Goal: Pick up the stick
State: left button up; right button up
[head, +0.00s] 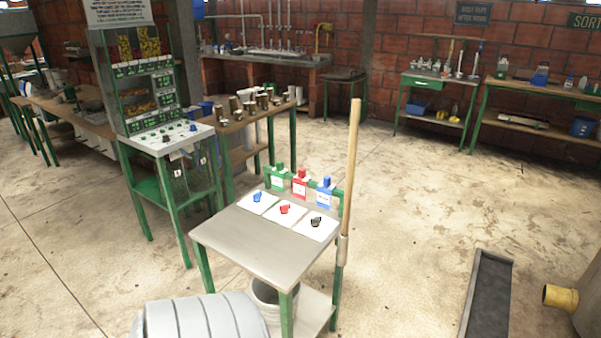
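The stick (350,170) is a long pale wooden pole. It stands almost upright at the right side of a small green-legged table (232,243), leaning slightly. Its top rises well above the tabletop, and a grey-white sleeve or fitting (342,250) shows low on it. Its lower part looks darker and reaches down beside the table's lower shelf; I cannot tell what its bottom end rests on. Neither of my grippers shows in the head view.
The table holds red, blue and green bottles (300,184) and white cards with coloured pieces. A bucket (268,296) stands under it and a grey ribbed drum (200,318) in front. A dark trough (487,300) and yellow pipe end (558,296) lie right. Floor behind the stick is clear.

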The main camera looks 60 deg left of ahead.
aim_at(356, 103)
jog(key=u, duration=1.7)
